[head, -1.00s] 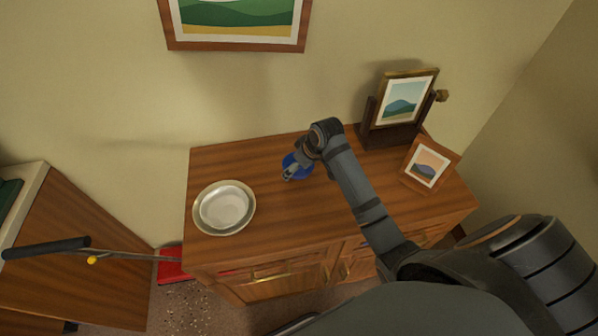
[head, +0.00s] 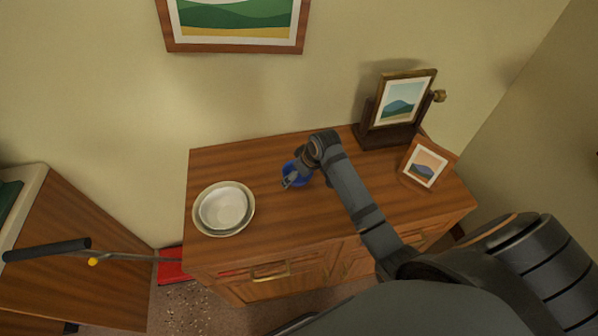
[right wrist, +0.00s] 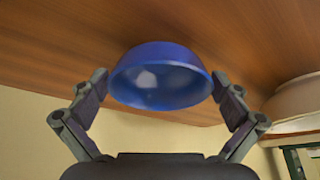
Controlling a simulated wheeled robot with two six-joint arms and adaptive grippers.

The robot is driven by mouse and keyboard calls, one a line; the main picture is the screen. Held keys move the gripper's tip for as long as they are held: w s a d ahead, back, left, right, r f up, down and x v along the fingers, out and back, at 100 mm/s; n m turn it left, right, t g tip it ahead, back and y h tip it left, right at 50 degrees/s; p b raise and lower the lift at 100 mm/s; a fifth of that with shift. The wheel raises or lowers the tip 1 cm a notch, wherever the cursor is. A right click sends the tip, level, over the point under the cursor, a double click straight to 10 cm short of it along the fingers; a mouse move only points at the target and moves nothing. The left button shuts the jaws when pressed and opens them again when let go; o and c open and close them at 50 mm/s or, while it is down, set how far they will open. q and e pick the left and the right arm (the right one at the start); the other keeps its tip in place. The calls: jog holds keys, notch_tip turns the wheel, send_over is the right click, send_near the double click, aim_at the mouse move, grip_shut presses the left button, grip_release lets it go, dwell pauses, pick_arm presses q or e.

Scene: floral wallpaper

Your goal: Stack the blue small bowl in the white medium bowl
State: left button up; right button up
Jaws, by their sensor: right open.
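The blue small bowl (head: 299,179) sits on the wooden cabinet top, partly hidden by my right gripper (head: 289,180). In the right wrist view, the blue bowl (right wrist: 160,78) lies between the two spread fingers of my right gripper (right wrist: 158,86). The fingers are open, one on each side of the bowl, close to its rim; I cannot tell whether they touch it. The white medium bowl (head: 223,209) rests inside a wider pale dish (head: 243,222) at the left of the cabinet top. My left gripper is not in view.
Two framed pictures, one on a dark stand (head: 402,100) and a smaller one (head: 427,164), stand at the right of the cabinet top (head: 270,225). A black-handled tool (head: 45,248) and a red object (head: 172,265) are left of the cabinet. The wood between the bowls is clear.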

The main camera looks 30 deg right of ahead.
jog(key=v, duration=1.2)
jog(key=w+r+m+g+p, duration=0.2)
jog(key=w+m+g+p, duration=0.35)
jog(key=m, duration=1.25)
jog(key=f+b, duration=0.1)
jog(key=f, duration=0.1)
jog(key=f+b, duration=0.1)
jog(key=b, duration=0.1)
jog(key=f+b, duration=0.2)
jog(key=shift+a+f, duration=0.35)
jog(key=shift+a, duration=0.05)
jog(key=shift+t, duration=0.25)
jog(key=f+b, duration=0.4)
jog(key=f, duration=0.1)
jog(key=shift+s+a+b, duration=0.25)
jog(key=shift+a+b, duration=0.05)
jog(key=shift+a, duration=0.05)
jog(key=shift+r, duration=0.1)
jog(key=shift+c, duration=0.4)
